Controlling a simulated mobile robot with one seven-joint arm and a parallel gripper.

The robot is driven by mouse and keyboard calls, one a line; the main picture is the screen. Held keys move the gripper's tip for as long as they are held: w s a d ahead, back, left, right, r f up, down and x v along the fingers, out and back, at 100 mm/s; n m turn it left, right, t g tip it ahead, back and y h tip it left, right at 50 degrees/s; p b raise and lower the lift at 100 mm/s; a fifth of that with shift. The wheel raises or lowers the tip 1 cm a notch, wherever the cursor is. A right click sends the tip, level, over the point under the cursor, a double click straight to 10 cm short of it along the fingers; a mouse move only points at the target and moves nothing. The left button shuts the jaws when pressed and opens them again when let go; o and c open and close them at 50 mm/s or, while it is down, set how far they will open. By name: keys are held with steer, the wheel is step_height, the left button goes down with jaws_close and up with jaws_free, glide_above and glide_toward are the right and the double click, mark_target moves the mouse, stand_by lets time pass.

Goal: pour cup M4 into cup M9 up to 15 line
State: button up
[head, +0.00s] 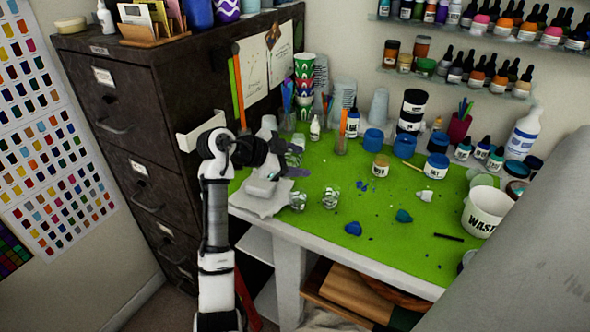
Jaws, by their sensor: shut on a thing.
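My gripper (289,163) is over the left end of the green mat, at the end of my white arm. It is shut on a small clear cup (295,157), which is partly hidden by the dark gripper body. Two more small clear cups stand on the mat: one (298,201) at the front left edge, below my gripper in the picture, and one (332,196) a little to its right. The markings on the cups are too small to read, so I cannot tell which is M4 or M9, nor see the fill lines.
The green mat (300,229) covers the table. Blue blobs (353,229), a teal blob (404,216) and a dark stick (448,237) lie on it. A white waste tub (486,211) stands at right. Jars and stacked cups (304,85) line the back. A dark cabinet (150,110) stands left.

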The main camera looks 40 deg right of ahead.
steer(key=m+t+b, duration=0.1)
steer(key=t+b, duration=0.1)
steer(key=b, duration=0.1)
steer(key=shift+s+f+m, duration=0.35)
steer(key=shift+m, duration=0.05)
steer(key=m+t+b, duration=0.1)
steer(key=b, duration=0.2)
steer(key=m+t+b, duration=0.1)
steer(key=b, duration=0.2)
steer(key=shift+s+a+f+h, duration=0.1)
steer(key=shift+f+h, duration=0.2)
steer(key=shift+h, duration=0.1)
steer(key=shift+r+p, duration=0.35)
steer(key=shift+p, duration=0.1)
steer(key=shift+s+f+m+t+b, duration=0.15)
steer(key=shift+m+t+b, duration=0.3)
steer(key=shift+b, duration=0.95)
steer(key=shift+f+m+t+b, duration=0.25)
steer(key=shift+m+t+b, duration=0.15)
steer(key=shift+b, duration=0.95)
stand_by(0.9)
